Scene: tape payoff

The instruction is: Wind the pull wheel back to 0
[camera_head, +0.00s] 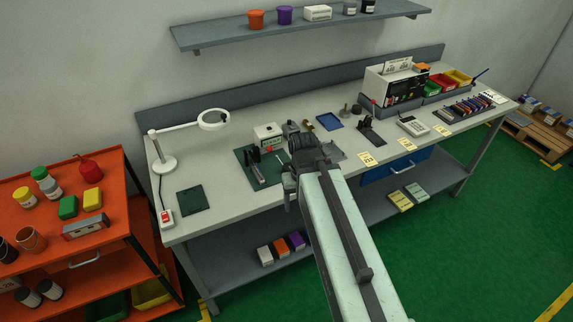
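My pale arm reaches up from the bottom of the view to the workbench. My dark gripper (304,148) is at its end, over the front middle of the bench by the green mat (245,157). Its fingers are too small and dark to tell open from shut. A white box-like device (267,135) stands on the mat just left of and behind my gripper. Small dark parts (291,128) show beside it, partly hidden by my gripper. I cannot make out the pull wheel or its scale; my gripper and arm may cover it. Contact cannot be told.
A white lamp (214,119) stands at the bench's left, near a dark green pad (193,199) and a red switch box (166,217). A stapler-like dark tool (371,132) and a calculator-like device (413,126) lie right. An orange cart (110,170) stands left.

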